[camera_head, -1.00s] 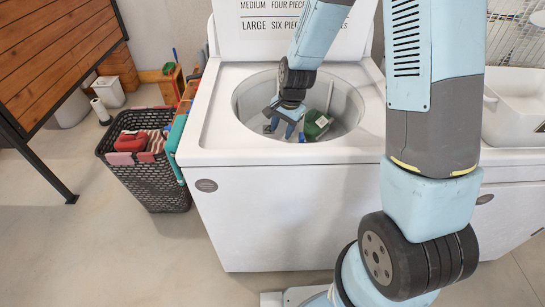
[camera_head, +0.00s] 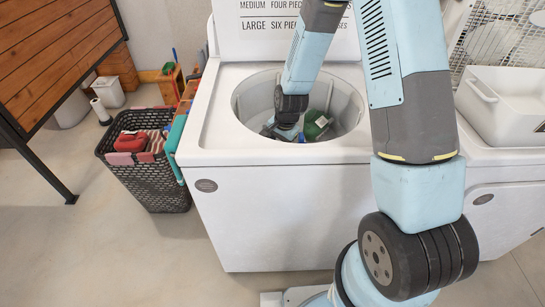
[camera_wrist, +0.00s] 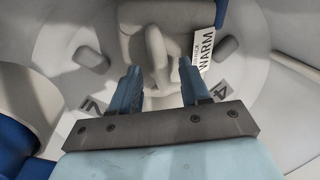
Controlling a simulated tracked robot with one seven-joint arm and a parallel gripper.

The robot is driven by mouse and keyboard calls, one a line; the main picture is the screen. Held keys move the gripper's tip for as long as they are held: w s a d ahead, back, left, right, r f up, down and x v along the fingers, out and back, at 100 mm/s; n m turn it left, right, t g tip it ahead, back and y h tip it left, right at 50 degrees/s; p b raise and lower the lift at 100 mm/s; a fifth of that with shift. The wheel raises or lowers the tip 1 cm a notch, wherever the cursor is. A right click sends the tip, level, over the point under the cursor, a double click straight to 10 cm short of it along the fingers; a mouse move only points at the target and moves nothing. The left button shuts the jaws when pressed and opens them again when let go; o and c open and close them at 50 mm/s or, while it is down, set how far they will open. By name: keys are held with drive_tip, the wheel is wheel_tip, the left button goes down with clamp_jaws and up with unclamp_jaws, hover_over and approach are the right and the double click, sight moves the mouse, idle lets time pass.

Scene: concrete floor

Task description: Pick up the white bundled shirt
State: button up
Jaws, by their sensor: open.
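My gripper (camera_head: 280,133) is down inside the washer's open drum (camera_head: 353,105) in the head view. In the wrist view my gripper (camera_wrist: 158,65) has its two blue fingers apart. A pale grey-white lump (camera_wrist: 157,45) with a hanging fold shows between and beyond the fingers. It may be the white bundled shirt, but I cannot tell for sure. It does not look gripped. In the head view the white shirt cannot be made out.
A dark green item (camera_head: 316,124) lies in the drum beside my gripper. A tag reading WARM (camera_wrist: 205,50) is right of the fingers. A dark basket of clothes (camera_head: 152,185) stands left of the washer (camera_head: 270,215). A white tub (camera_head: 505,105) sits at the right.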

drive_tip(key=shift+c, duration=0.3)
clamp_jaws()
idle(1.1)
